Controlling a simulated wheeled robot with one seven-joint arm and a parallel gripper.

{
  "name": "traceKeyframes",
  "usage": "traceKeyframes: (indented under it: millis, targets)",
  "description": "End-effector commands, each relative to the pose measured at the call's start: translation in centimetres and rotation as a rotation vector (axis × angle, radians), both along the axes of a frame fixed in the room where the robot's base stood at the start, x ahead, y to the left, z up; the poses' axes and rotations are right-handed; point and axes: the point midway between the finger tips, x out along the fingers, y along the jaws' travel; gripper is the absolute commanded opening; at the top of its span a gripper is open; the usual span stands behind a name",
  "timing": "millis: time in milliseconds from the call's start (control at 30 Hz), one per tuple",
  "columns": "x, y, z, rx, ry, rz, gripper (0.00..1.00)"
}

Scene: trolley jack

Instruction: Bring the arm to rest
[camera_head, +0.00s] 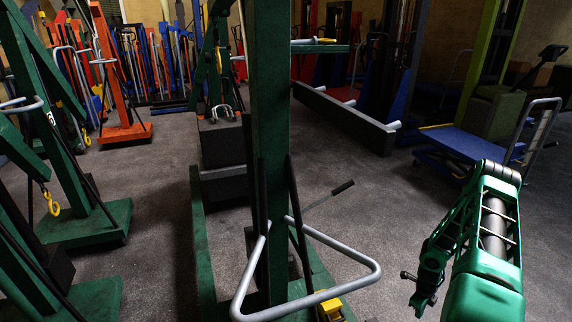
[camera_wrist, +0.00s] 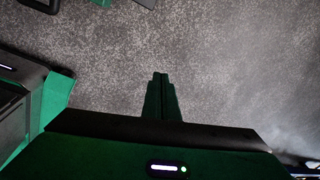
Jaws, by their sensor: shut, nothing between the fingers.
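My green arm (camera_head: 488,240) is folded at the right of the head view, with its forearm hanging down over the grey floor. In the wrist view my gripper (camera_wrist: 160,76) has its two dark green fingers together, with nothing between them. They point at bare speckled floor. In the head view the hand is small and dark at the arm's left side, and its fingers are hard to make out. It is apart from the lifting machines around it.
A green lift post (camera_head: 271,150) with a grey loop handle (camera_head: 372,277) stands close in front, left of my arm. Green hoists (camera_head: 85,222) stand at left. A blue platform trolley (camera_head: 462,145) stands behind my arm. Floor between post and arm is mostly clear.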

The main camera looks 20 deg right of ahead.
Motion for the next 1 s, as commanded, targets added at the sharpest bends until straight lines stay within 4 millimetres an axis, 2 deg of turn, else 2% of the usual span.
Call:
traceKeyframes:
  millis: [200, 467, 600, 767, 1000]
  targets:
    - [2.4, -0.7, 8.7, -0.018, 0.055, 0.236, 0.0]
    - [3.7, 0.4, 19.7, -0.024, 0.133, 0.53, 0.0]
    - [3.8, 1.8, 25.5, -0.023, 0.171, 0.681, 0.0]
    - [3.3, 3.8, 31.7, -0.017, 0.21, 0.848, 0.0]
    - [1.3, 7.6, 40.1, 0.002, 0.253, 1.09, 0.0]
